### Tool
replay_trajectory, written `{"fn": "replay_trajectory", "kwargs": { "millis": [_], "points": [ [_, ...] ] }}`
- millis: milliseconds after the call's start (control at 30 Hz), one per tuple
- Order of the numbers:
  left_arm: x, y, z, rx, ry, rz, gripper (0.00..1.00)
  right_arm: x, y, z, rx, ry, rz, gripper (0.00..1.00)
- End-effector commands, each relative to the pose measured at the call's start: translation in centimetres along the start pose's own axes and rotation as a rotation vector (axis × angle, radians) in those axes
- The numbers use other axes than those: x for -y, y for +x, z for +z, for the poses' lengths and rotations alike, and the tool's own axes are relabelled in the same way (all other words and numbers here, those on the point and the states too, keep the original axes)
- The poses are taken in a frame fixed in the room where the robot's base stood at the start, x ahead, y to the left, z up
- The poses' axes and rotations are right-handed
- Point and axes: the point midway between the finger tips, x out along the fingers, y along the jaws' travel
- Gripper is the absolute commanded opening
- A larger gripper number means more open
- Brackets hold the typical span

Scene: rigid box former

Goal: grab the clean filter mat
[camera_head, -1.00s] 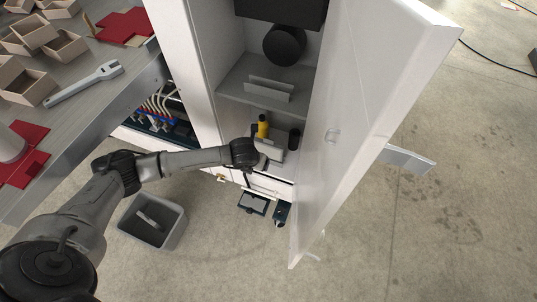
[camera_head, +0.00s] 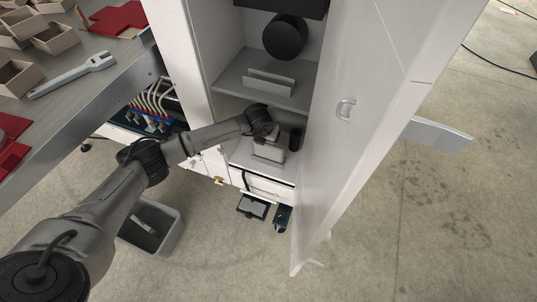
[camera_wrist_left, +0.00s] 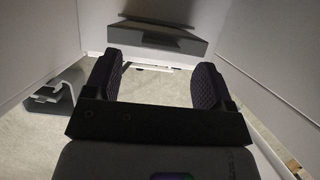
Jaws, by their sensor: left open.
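My left gripper (camera_wrist_left: 157,85) is open in the left wrist view. Its two dark, ribbed fingers stand apart, with nothing visibly held between them. In the head view my left arm reaches into the open white cabinet, with its wrist just below the middle shelf. A pale grey block-like shape (camera_head: 268,152) shows just beneath the wrist; I cannot tell whether it is part of my gripper or a separate item. I cannot clearly identify the clean filter mat in either view. My right gripper is not in view.
The cabinet door (camera_head: 365,120) stands open at right. A black can (camera_head: 295,138) is close to my wrist. The shelf (camera_head: 235,75) above carries a grey bracket (camera_head: 270,85). A grey bin (camera_head: 165,238) stands on the floor, and a workbench (camera_head: 75,135) is at left.

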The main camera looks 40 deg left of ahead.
Motion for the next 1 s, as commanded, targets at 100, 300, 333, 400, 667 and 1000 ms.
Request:
{"fn": "replay_trajectory", "kwargs": {
  "millis": [100,300,333,400,667,1000],
  "points": [
    [0.0,1.9,0.1,-0.001,-0.002,0.000,0.77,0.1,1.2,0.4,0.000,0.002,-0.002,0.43],
    [0.0,3.0,0.1,0.000,0.000,-0.001,0.77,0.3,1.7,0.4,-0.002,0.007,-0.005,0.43],
    [0.0,3.1,0.2,0.000,0.000,-0.001,0.77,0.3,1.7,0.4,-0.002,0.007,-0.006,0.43],
    [0.0,3.1,0.2,0.001,0.000,0.000,0.77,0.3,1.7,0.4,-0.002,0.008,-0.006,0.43],
    [0.0,3.1,0.2,0.001,0.000,0.000,0.68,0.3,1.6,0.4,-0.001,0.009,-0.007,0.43],
    [0.0,3.1,0.2,0.000,0.000,0.000,0.35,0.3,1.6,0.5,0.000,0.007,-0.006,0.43]
  ]
}}
